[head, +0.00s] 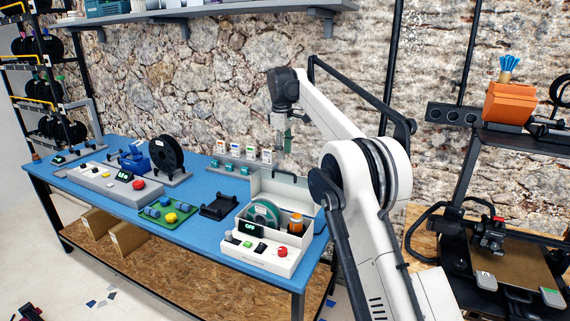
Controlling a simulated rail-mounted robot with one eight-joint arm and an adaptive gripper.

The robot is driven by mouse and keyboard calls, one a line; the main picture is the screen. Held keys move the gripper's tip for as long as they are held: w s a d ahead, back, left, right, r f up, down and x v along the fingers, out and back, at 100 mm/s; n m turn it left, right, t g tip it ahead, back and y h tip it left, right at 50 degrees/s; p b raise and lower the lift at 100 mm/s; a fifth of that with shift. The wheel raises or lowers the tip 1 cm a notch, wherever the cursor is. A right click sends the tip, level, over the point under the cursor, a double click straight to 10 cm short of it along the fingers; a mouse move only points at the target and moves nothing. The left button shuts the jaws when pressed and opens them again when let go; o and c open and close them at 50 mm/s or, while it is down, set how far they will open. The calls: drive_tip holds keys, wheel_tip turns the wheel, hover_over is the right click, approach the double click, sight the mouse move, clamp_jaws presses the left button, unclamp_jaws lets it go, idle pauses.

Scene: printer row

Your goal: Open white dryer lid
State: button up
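The white dryer (270,252) stands at the right end of the blue table, with a dark display, buttons and a red knob on its front. Its white lid (283,187) appears raised upright at the back, and the inside shows from above. A teal spool (265,212) and an orange container (296,222) are in it. My gripper (283,152) points down above the top edge of the lid, seemingly apart from it. The fingers are small and partly lost against the stone wall, so their opening cannot be made out.
A low dark stand (219,207) and a green tray (168,213) are left of the dryer. A row of small boxes (243,150) stands behind. A black spool (166,155) and a grey control unit (105,183) are farther left. A printer (510,265) is at right.

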drive_tip(key=shift+s+a+r, duration=0.1)
drive_tip(key=shift+r, duration=1.05)
drive_tip(key=s+d+r+m+t, duration=0.25)
drive_tip(key=s+d+r, duration=0.3)
drive_tip(key=s, duration=0.55)
drive_tip(key=s+d+r+m+t, duration=0.1)
drive_tip(key=s+d+r+m, duration=0.4)
drive_tip(key=s, duration=0.7)
drive_tip(key=s+d+f+m+t, duration=0.1)
drive_tip(key=s+f, duration=0.4)
drive_tip(key=s, duration=0.5)
drive_tip(key=s+d+f+m, duration=0.2)
drive_tip(key=s+f, duration=0.3)
drive_tip(key=s, duration=0.6)
drive_tip(key=s+d+f+m+t, duration=0.1)
drive_tip(key=s+f+m, duration=0.1)
drive_tip(key=s+f, duration=0.4)
drive_tip(key=s, duration=0.4)
drive_tip(key=shift+s+d+t+y, duration=0.25)
drive_tip(key=shift+s+t+y, duration=0.05)
drive_tip(key=shift+s+t, duration=0.1)
